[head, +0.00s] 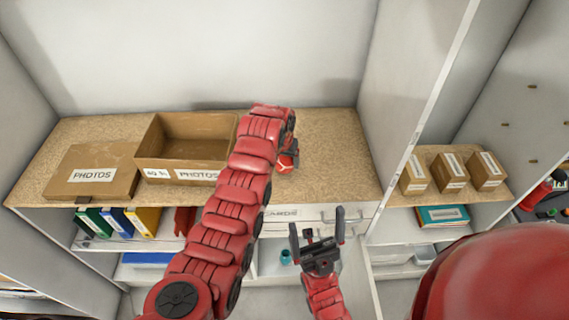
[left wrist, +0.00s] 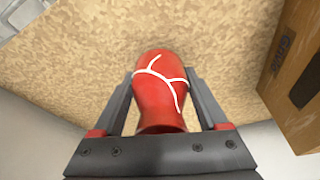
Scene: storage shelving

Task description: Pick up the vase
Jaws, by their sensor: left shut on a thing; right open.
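The vase (left wrist: 160,90) is red with white branching lines. In the left wrist view it lies between the two dark fingers of my left gripper (left wrist: 159,95), which is shut on it. In the head view the left gripper (head: 289,150) is over the speckled shelf top, and a red part of the vase (head: 284,166) shows there, mostly hidden by the gripper and arm. My right gripper (head: 317,220) is open and empty, lower down in front of the drawers.
An open cardboard box (head: 160,150) and a closed box marked PHOTOS (head: 93,160) stand left on the shelf top (head: 330,150). A tall white divider (head: 410,100) is at right. Several small boxes (head: 450,172) stand beyond it. The shelf top right of the gripper is clear.

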